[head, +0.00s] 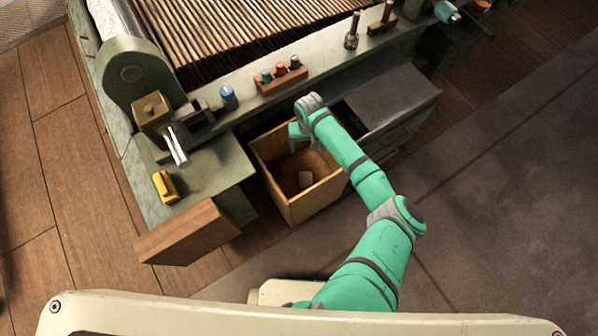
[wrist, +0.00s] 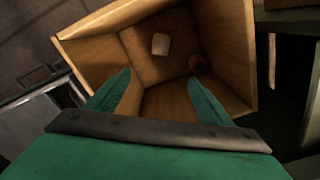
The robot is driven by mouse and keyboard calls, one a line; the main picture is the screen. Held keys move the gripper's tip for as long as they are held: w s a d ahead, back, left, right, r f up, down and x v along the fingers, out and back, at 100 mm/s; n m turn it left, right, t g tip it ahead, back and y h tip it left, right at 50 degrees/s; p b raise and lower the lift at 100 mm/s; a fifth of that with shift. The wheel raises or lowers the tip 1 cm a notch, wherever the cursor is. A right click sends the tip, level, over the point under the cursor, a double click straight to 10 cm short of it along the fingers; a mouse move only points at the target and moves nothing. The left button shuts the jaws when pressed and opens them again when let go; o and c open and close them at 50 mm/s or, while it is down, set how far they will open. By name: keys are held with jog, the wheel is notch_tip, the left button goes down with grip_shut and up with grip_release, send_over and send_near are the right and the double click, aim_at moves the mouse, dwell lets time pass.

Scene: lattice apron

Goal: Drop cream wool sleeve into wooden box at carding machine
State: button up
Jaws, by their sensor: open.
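The wooden box (head: 315,205) stands on the floor against the machine, open at the top. In the wrist view the box (wrist: 240,50) fills the upper middle. A cream piece that looks like the wool sleeve (head: 305,179) lies on the box floor, and it also shows in the wrist view (wrist: 160,44). A dark red round thing (wrist: 197,65) lies in the box near one wall. My gripper (wrist: 160,82) is open and empty, its two green fingers apart and pointing into the box. In the head view my gripper is mostly hidden by my arm at the box's back edge.
The green carding machine (head: 110,85) runs along the back. On its ledge are a wooden rack with several coloured spools (head: 281,75), a blue jar (head: 228,96) and a yellow object (head: 165,186). A grey cabinet (head: 395,100) stands right of the box. Floor at the right is clear.

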jog(key=shift+r, duration=0.1)
notch_tip(320, 180, up, 11)
dwell(0.5)
jog(key=shift+f, duration=0.2)
